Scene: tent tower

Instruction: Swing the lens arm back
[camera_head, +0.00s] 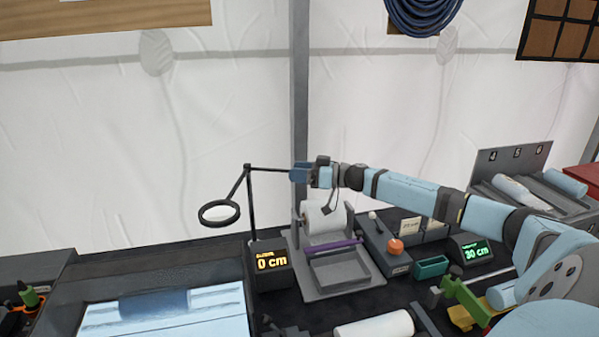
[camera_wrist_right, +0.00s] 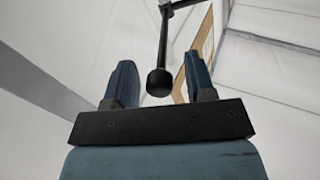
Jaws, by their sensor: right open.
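The lens arm (camera_head: 236,186) is a thin black bar on top of a dark upright post (camera_head: 251,205). Its ring-shaped lens (camera_head: 219,212) hangs at the left, over the back edge of the light-blue panel. A straight black handle rod (camera_head: 270,170) runs right from the post top towards my right gripper (camera_head: 298,172). In the right wrist view the handle's knob (camera_wrist_right: 159,82) appears between the two blue fingers of the open right gripper (camera_wrist_right: 161,80). I cannot tell whether the fingers touch it. My left gripper is out of view.
A display reading 0 cm (camera_head: 271,262) stands beside the post. A grey tray with a white roll (camera_head: 325,218) is below my right gripper. A display reading 30 cm (camera_head: 476,252), a green box (camera_head: 431,267) and an orange knob (camera_head: 396,246) lie further right. A grey pole (camera_head: 299,90) rises behind.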

